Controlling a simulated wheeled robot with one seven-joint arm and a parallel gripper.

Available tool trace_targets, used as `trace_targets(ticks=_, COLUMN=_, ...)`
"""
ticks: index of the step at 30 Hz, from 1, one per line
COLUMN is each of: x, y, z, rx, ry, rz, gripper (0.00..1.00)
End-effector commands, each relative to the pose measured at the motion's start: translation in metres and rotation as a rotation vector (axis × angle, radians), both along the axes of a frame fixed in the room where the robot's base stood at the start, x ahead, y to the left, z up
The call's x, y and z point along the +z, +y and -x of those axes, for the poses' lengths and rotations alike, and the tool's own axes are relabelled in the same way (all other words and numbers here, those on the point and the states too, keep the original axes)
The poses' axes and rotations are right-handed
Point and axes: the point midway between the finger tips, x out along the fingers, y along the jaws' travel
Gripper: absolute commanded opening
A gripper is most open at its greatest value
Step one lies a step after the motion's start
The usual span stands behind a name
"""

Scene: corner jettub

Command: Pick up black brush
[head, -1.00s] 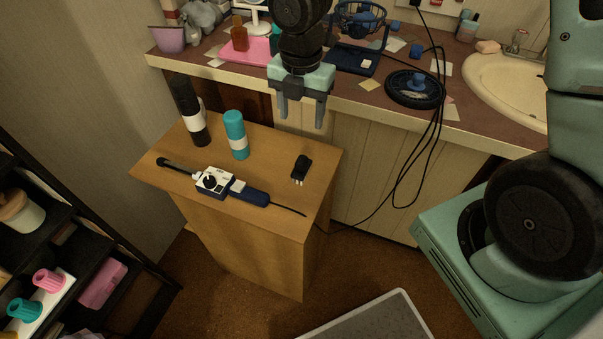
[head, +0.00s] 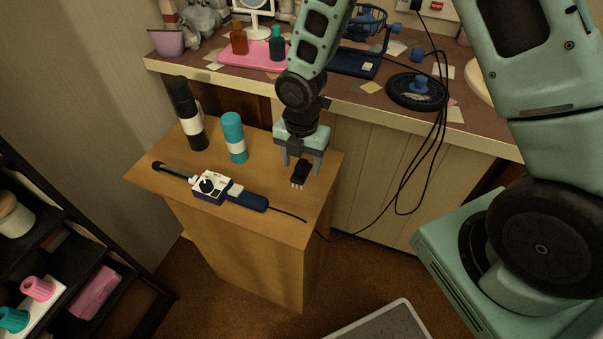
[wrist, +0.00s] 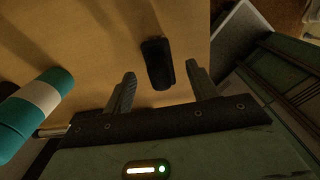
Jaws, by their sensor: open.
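The black brush (head: 300,172) is a small dark block with pale tips at its near end, lying on the wooden cabinet top (head: 270,145) near its right side. My gripper (head: 301,167) is open and points down over the brush, with nothing held. In the wrist view the brush (wrist: 157,63) lies just past the gap between the two fingertips (wrist: 160,73), roughly centred and partly level with them. Whether the fingers stand at the brush's height is hard to tell.
A teal bottle (head: 235,137) and a black-and-white bottle (head: 190,112) stand left of my gripper. A blue-and-white appliance (head: 228,190) with a black cord lies in front. The cluttered counter (head: 350,95) rises behind. The teal bottle (wrist: 35,105) is close in the wrist view.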

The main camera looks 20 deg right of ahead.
Motion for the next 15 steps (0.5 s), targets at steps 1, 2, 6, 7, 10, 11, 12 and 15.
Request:
trace_targets(ticks=1, x=-0.01, y=0.0, z=0.0, rx=0.001, ry=0.004, rz=0.002, gripper=0.58)
trace_targets(ticks=2, x=-0.014, y=0.0, z=0.0, rx=0.001, ry=0.003, rz=0.001, gripper=0.58)
trace_targets(ticks=6, x=-0.026, y=0.0, z=0.0, rx=0.001, ry=0.001, rz=0.0, gripper=0.58)
trace_targets(ticks=7, x=-0.027, y=0.0, z=0.0, rx=0.001, ry=0.0, rz=0.0, gripper=0.58)
trace_targets(ticks=10, x=-0.028, y=-0.001, z=-0.001, rx=0.0, ry=0.0, rz=0.0, gripper=0.58)
trace_targets(ticks=11, x=-0.028, y=-0.001, z=-0.001, rx=0.0, ry=0.0, rz=0.0, gripper=0.58)
trace_targets(ticks=12, x=-0.028, y=-0.001, z=-0.001, rx=0.0, ry=0.0, rz=0.0, gripper=0.58)
trace_targets(ticks=15, x=-0.028, y=-0.001, z=-0.001, rx=0.0, ry=0.0, rz=0.0, gripper=0.47)
